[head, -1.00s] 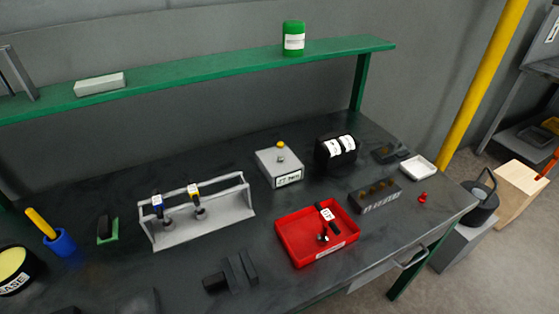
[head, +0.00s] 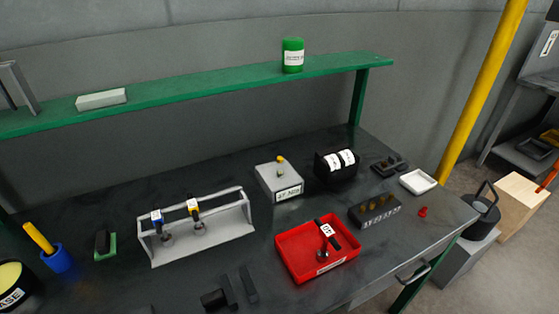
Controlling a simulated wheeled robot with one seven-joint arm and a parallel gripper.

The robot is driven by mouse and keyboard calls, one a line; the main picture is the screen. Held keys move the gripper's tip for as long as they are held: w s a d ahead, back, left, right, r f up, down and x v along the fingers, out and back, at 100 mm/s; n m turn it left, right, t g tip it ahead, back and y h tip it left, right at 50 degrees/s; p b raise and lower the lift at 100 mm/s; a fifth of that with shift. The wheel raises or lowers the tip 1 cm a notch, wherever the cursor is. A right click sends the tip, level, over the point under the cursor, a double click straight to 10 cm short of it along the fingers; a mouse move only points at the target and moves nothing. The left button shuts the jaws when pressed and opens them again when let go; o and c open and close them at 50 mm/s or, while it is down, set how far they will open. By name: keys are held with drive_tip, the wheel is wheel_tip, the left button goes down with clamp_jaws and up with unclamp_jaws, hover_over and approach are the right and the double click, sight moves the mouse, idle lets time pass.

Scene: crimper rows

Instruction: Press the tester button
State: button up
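The tester appears to be the grey box (head: 276,182) near the middle back of the bench in the head view. It has a white label with dark lettering on its front, too small to read surely. A small yellow knob, seemingly the button (head: 281,158), stands on its top. Nothing touches the tester, and its top is uncovered.
A grey rack (head: 205,238) with two tools stands left of the tester. A red tray (head: 285,262) holding a tool lies in front. A black holder (head: 336,172) with white rolls stands close right. A dark block (head: 213,299) lies at the front edge.

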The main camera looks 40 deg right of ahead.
idle(0.3)
clamp_jaws()
idle(1.6)
